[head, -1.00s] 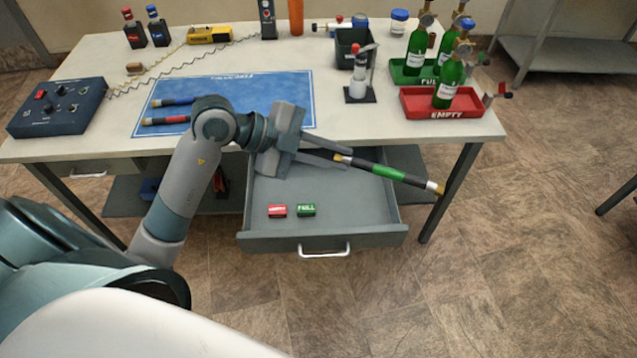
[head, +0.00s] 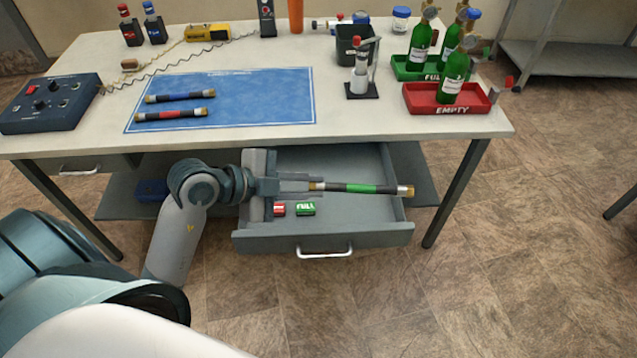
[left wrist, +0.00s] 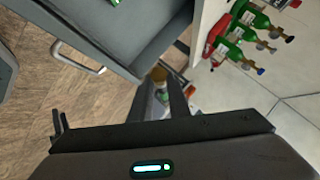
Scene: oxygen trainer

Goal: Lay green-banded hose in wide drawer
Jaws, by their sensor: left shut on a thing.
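The green-banded hose (head: 362,188) is dark with grey sections and brass ends. My left gripper (head: 314,186) is shut on its left end. The hose runs nearly straight left to right across the open wide drawer (head: 325,240). Its right brass end overlaps the drawer's right wall in the head view; I cannot tell whether it touches. The left wrist view shows the drawer (left wrist: 120,55) at upper left and a brass end (left wrist: 158,74) by the finger; most of the hose is hidden there. My right gripper is not in view.
A red block (head: 279,209) and a green FULL block (head: 306,209) lie in the drawer near its front left. Blue-banded (head: 180,96) and red-banded (head: 172,114) hoses lie on the blue mat (head: 260,100). Green bottles stand in trays at the table's right. The drawer's right floor is bare.

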